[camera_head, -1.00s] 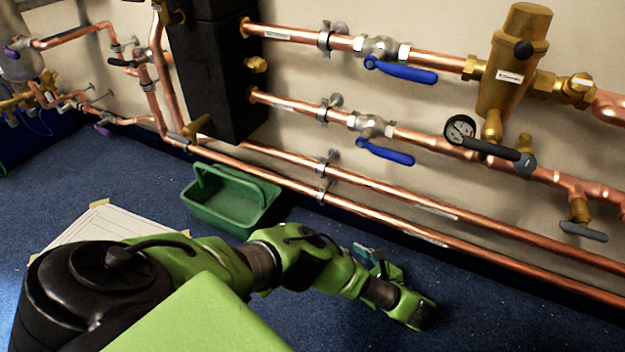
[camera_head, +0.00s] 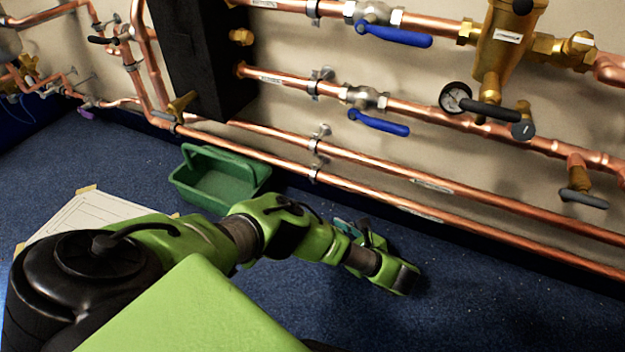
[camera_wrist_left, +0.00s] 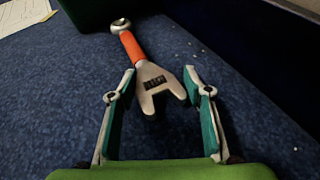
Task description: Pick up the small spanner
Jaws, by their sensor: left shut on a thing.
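The small spanner (camera_wrist_left: 132,47) shows in the left wrist view, with an orange handle, a silver ring end far from me and a silver open-ended head close to me. My left gripper (camera_wrist_left: 160,82) has its two teal-lined fingers on either side of the spanner's head, shut on it. In the head view my left gripper (camera_head: 347,229) is mostly hidden behind my green wrist, low over the blue floor. The spanner cannot be made out there. My right gripper is not in view.
A green basket (camera_head: 183,198) stands on the floor by the wall, left of the gripper; part of it shows in the left wrist view (camera_wrist_left: 88,14). A paper sheet (camera_head: 85,217) lies at left. Copper pipes (camera_head: 380,187) run low along the wall. Floor at right is clear.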

